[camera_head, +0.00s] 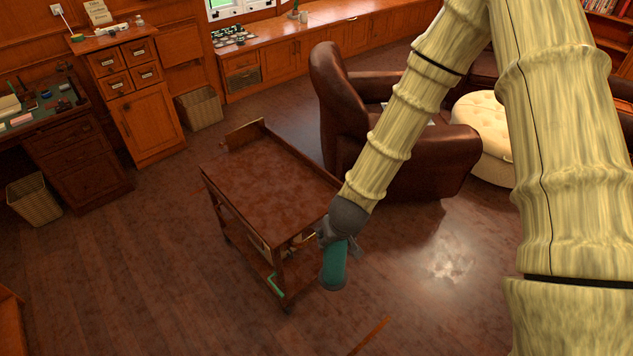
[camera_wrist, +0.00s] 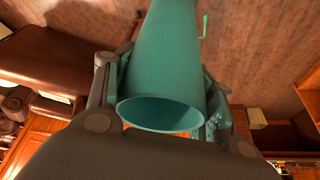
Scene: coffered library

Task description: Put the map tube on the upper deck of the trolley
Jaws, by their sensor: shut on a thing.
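The map tube (camera_head: 334,266) is teal, and in the head view it slants below my gripper (camera_head: 338,238). My gripper is shut on it; the wrist view shows the tube (camera_wrist: 163,60) between the two fingers (camera_wrist: 165,130), with its open end facing the camera. The trolley (camera_head: 204,180) is dark wood, with a bare upper deck (camera_head: 262,178) and a lower deck (camera_head: 248,240). My gripper and the tube appear at the trolley's near right corner, beside the upper deck. I cannot tell whether the tube touches the trolley.
A brown leather armchair (camera_head: 430,160) stands behind and right of the trolley, with a cream ottoman (camera_head: 482,125) beyond. A drawer cabinet (camera_head: 145,115), desk (camera_head: 75,160) and wicker basket (camera_head: 33,200) are at left. A green piece (camera_head: 277,286) shows low on the trolley. The floor in front is mostly clear.

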